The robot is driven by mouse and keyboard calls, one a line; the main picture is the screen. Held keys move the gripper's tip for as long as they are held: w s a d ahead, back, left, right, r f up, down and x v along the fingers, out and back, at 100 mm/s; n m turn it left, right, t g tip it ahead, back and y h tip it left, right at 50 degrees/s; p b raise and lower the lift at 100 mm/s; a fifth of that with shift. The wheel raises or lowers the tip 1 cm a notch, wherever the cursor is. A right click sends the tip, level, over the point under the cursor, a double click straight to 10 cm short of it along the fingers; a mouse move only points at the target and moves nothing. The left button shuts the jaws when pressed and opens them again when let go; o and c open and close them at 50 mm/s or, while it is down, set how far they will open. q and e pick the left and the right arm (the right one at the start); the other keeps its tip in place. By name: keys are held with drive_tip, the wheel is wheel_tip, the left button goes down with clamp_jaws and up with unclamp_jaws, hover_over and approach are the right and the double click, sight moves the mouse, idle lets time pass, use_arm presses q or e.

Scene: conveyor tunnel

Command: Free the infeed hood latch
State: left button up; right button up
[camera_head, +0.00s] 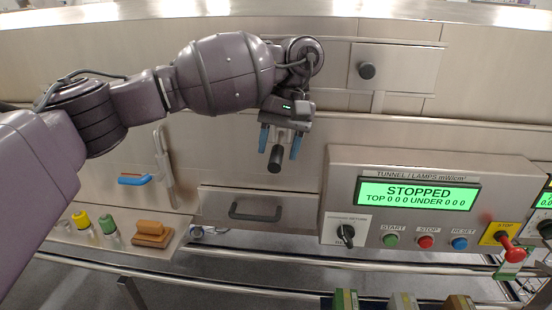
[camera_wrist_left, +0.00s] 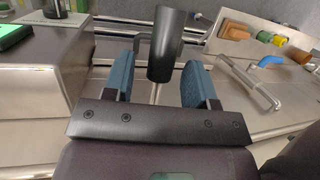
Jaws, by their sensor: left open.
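My left gripper (camera_head: 280,150) is open in front of the steel hood panel, with its blue fingers pointing down in the head view. A black cylindrical grip (camera_head: 275,158) on a metal stem is between the fingers; it also shows between them in the left wrist view (camera_wrist_left: 167,45). Gaps show on both sides, so the fingers do not appear closed on it. My wrist hides where the stem meets the panel. Whether this grip is the infeed hood latch is not labelled. My right gripper is not in view.
A blue-handled lever (camera_head: 135,180) is at left. A ledge holds an orange-brown block (camera_head: 152,231) and yellow (camera_head: 80,220) and green (camera_head: 108,224) items. A drawer handle (camera_head: 256,212) is below. The control panel (camera_head: 340,165) at right reads STOPPED.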

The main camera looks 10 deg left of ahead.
use_arm(q)
drive_tip(key=v, duration=0.7)
drive_tip(key=shift+r, duration=0.3)
drive_tip(key=shift+w+d, duration=0.1)
drive_tip(key=shift+d, duration=0.05)
